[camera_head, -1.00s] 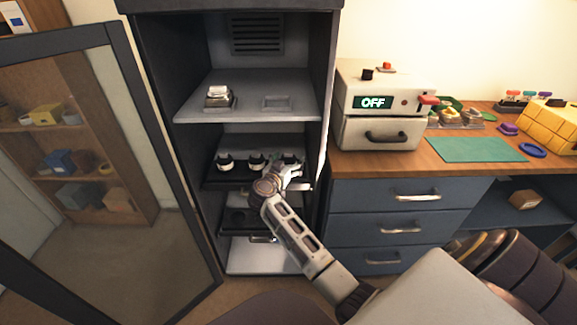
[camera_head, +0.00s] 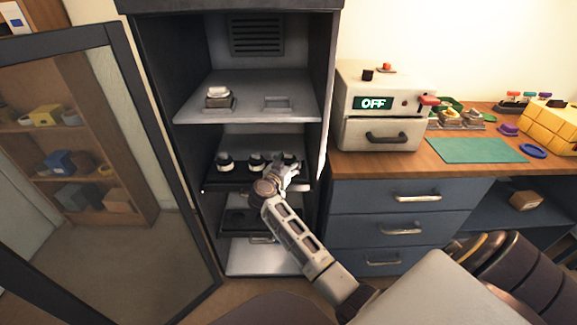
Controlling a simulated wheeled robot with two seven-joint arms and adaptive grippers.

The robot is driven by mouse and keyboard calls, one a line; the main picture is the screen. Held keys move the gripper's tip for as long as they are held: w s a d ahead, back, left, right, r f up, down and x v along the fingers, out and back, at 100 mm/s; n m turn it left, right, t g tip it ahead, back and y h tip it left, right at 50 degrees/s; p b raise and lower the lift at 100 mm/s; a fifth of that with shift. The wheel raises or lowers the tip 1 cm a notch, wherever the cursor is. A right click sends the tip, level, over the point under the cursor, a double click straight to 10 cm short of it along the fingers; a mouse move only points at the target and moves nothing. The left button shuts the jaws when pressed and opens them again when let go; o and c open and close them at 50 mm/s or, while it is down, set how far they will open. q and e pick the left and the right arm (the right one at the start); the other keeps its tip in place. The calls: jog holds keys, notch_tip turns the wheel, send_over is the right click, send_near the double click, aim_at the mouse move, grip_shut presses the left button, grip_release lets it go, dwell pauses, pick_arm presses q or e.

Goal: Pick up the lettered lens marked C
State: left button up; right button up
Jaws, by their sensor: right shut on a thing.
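Several dark, white-banded lenses stand in a row on the dark middle shelf tray (camera_head: 212,186) of the open cabinet: a left lens (camera_head: 224,161), a middle lens (camera_head: 256,161) and a right lens (camera_head: 289,158). Their letters are too small to read, so I cannot tell which is C. My right gripper (camera_head: 287,173) reaches in from the lower right and is shut at the right lens, partly hiding it. The lens looks upright, and I cannot tell whether it is clear of the tray. My left gripper is not in view.
The shelf above (camera_head: 250,108) holds a small white-topped block (camera_head: 219,95). The glass door (camera_head: 100,200) stands open at the left. A workbench (camera_head: 440,163) at the right carries a box reading OFF (camera_head: 383,102) and a green mat (camera_head: 475,150).

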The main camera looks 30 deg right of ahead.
jog(key=shift+r, duration=0.15)
jog(key=shift+r+p, duration=0.35)
jog(key=shift+r, duration=0.35)
notch_tip(320, 180, up, 6)
jog(key=shift+r+p, duration=0.1)
jog(key=shift+p, duration=1.05)
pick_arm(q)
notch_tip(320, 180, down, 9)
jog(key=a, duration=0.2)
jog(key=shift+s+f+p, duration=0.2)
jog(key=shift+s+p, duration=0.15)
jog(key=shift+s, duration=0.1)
pick_arm(e)
jog(key=shift+r, duration=1.1)
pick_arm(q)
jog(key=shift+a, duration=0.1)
pick_arm(e)
jog(key=shift+a, duration=0.1)
